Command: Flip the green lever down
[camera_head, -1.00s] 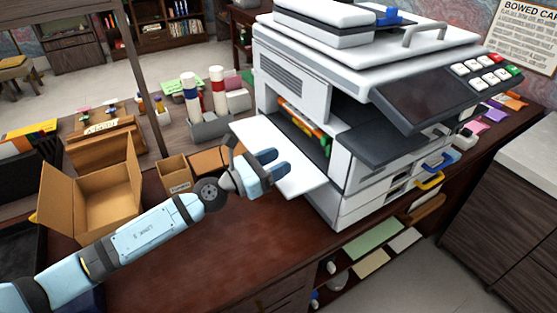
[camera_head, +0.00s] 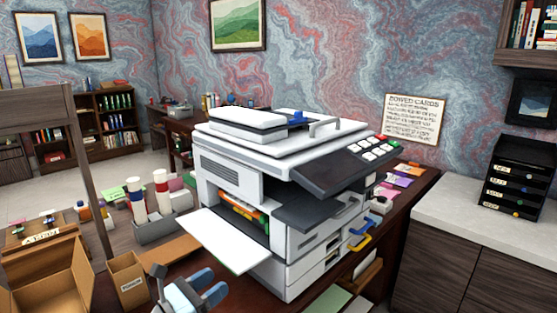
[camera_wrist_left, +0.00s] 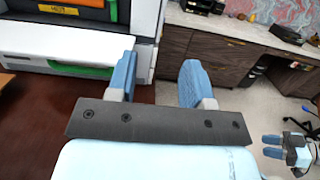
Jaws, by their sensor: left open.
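Green parts show inside the open side of the white printer (camera_head: 310,225), among orange and yellow ones; I cannot tell surely which is the green lever. In the left wrist view a long green part (camera_wrist_left: 80,69) lies in a recess of the printer, its right end close behind my left finger in the picture. My left gripper (camera_head: 211,284) is open and empty, low in front of the printer's lowered white flap (camera_head: 225,240). It also shows in the left wrist view (camera_wrist_left: 158,82). My right gripper (camera_wrist_left: 272,146) shows at that view's right edge, fingers apart.
An open cardboard box (camera_head: 55,285) and a smaller box (camera_head: 128,280) stand left of the flap. A holder with rolls (camera_head: 160,225) stands behind them. The flap juts out toward my left gripper. A pale counter (camera_head: 470,215) stands at the right.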

